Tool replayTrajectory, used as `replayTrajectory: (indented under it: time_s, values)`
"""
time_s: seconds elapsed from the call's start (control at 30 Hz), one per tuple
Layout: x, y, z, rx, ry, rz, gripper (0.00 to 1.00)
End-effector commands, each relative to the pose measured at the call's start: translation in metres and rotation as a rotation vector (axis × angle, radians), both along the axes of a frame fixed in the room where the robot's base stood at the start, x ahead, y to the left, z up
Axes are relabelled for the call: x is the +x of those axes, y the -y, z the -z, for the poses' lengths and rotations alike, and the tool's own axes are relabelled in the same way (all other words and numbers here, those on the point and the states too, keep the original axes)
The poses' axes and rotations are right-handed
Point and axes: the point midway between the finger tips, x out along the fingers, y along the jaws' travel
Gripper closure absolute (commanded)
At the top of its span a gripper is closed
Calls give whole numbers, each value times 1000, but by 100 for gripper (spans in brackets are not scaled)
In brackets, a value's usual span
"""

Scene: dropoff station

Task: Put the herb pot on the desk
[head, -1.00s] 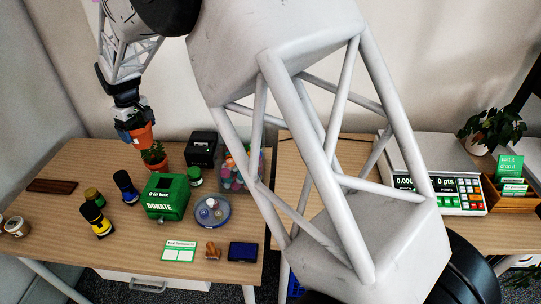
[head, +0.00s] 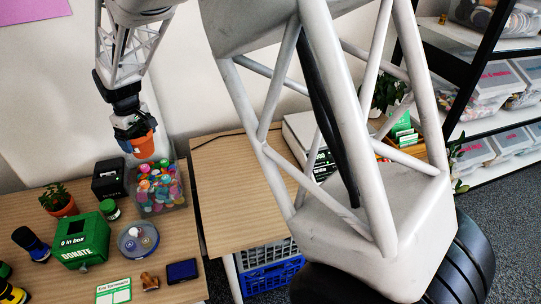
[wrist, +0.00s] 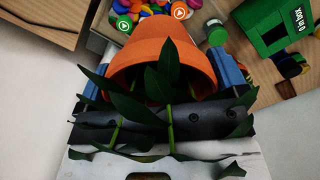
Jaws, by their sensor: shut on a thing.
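The orange herb pot (head: 143,145) is held in my gripper (head: 139,134), in the air above and behind the tub of colourful pieces in the head view. In the wrist view the pot (wrist: 160,65) sits between the blue fingers, its green leaves (wrist: 150,100) pointing back toward the palm. The leaves are hidden in the head view. A second plant in an orange pot (head: 64,210) stands on the left wooden desk (head: 203,281). A right wooden desk (head: 238,205) stands beside it.
The left desk holds a green donate box (head: 83,241), a black box (head: 109,178), a clear tub (head: 158,190), a round tray (head: 138,241) and an ink pad (head: 182,271). The right desk's left part is bare. A blue crate (head: 270,278) is below it.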

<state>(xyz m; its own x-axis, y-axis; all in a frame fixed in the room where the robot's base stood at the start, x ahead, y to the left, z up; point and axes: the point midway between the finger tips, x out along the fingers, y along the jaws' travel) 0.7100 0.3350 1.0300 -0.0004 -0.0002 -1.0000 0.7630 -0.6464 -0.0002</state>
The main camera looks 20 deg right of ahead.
Motion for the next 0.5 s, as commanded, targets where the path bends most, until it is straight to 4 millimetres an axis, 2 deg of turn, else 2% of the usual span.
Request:
replayTrajectory:
  time_s: [0.03, 0.1, 0.5]
  values:
    - [0, 17, -1, 1, 1, 19, 45]
    - [0, 37, 0, 1, 1, 41, 45]
    - [-16, 149, 3, 1, 1, 170, 45]
